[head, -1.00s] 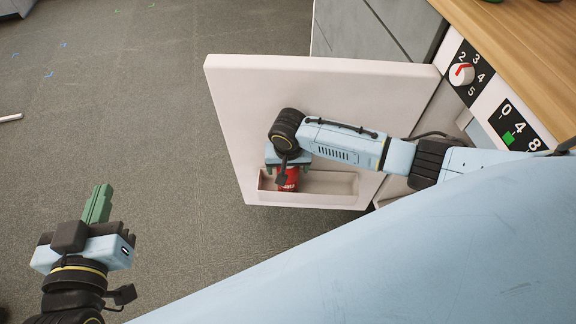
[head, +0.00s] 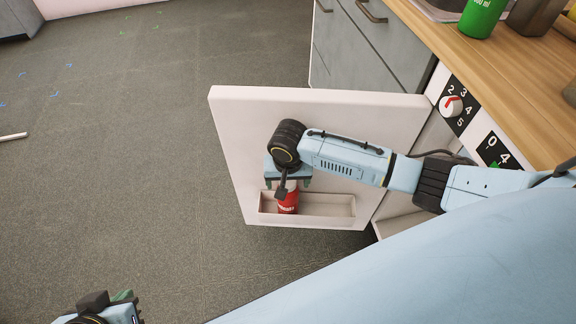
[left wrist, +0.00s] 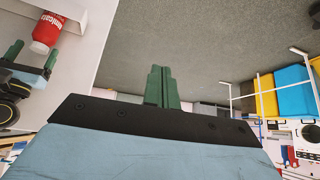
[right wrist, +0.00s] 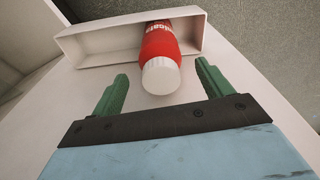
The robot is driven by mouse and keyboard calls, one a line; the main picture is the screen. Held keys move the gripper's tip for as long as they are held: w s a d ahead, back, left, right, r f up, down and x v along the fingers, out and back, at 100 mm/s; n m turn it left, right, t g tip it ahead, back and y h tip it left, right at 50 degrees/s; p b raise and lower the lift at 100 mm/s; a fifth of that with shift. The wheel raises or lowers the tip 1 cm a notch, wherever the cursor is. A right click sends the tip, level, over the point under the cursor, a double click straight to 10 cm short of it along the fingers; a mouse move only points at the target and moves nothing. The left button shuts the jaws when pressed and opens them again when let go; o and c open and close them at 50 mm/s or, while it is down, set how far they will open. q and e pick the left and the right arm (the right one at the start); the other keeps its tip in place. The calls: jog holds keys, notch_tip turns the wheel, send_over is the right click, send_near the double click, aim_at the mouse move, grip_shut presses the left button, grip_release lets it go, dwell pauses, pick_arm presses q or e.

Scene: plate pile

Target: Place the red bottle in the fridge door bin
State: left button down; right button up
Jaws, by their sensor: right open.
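The red bottle (head: 287,203) with a white cap stands in the white fridge door bin (head: 340,207). In the right wrist view the bottle (right wrist: 160,48) sits inside the bin (right wrist: 98,42), cap toward the camera. My right gripper (head: 288,183) is just above the bin. Its fingers (right wrist: 161,70) are spread on either side of the cap end, with gaps on both sides. My left gripper (head: 122,296) is at the bottom left edge of the head view, mostly cut off. In the left wrist view its fingers (left wrist: 161,75) are together and empty.
The fridge door (head: 235,125) stands open. A wooden counter (head: 480,75) with a green bottle (head: 482,15) is at the upper right, above a panel with a knob (head: 451,106).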

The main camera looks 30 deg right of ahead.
notch_tip(320, 180, up, 4)
jog(key=shift+s+a+f+p, duration=0.1)
jog(key=shift+s+f+p, duration=0.05)
jog(key=shift+p, duration=0.75)
notch_tip(320, 180, up, 2)
jog(key=shift+s+p, duration=0.15)
jog(key=shift+p, duration=0.3)
jog(key=shift+r, duration=0.25)
pick_arm(q)
jog(key=s+a+f+g+y, duration=0.1)
jog(key=s+a+f+g, duration=0.2)
jog(key=f, duration=0.3)
jog(key=shift+s+f+g, duration=0.3)
jog(key=shift+s+g, duration=0.1)
jog(key=shift+s, duration=0.2)
jog(key=shift+a+f+p, duration=0.1)
jog(key=shift+p, duration=0.6)
